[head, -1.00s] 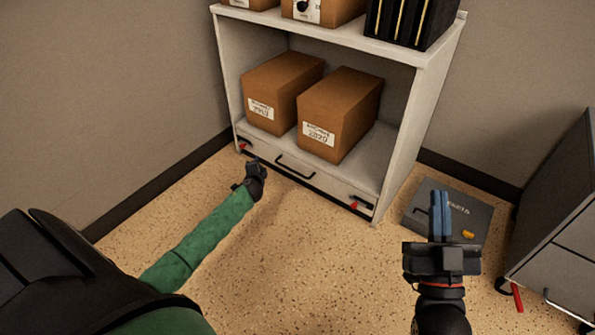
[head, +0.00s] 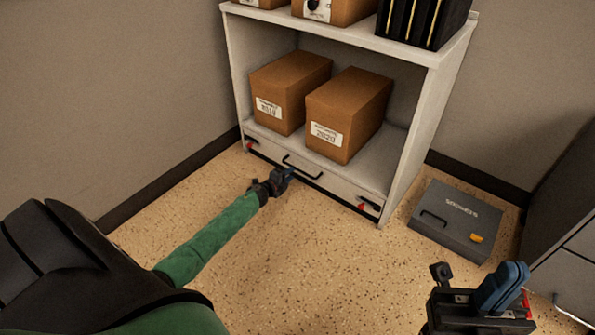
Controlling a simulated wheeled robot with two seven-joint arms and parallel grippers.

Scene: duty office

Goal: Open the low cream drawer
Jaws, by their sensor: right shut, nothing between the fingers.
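The low cream drawer (head: 335,187) is at the bottom of the cream shelf unit and looks shut, its front flush with the unit. A black bar handle (head: 302,168) is in the middle of its front. My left gripper (head: 287,175) is just in front of the drawer, close to the handle's left part. I cannot tell if it touches or whether its fingers are open. My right gripper (head: 510,276) is shut and empty at the lower right, away from the drawer.
Two brown boxes (head: 340,125) (head: 283,98) stand on the shelf above the drawer. A grey sockets case (head: 457,220) lies on the floor right of the unit. A grey cabinet (head: 570,255) stands at the right edge. The speckled floor before the drawer is clear.

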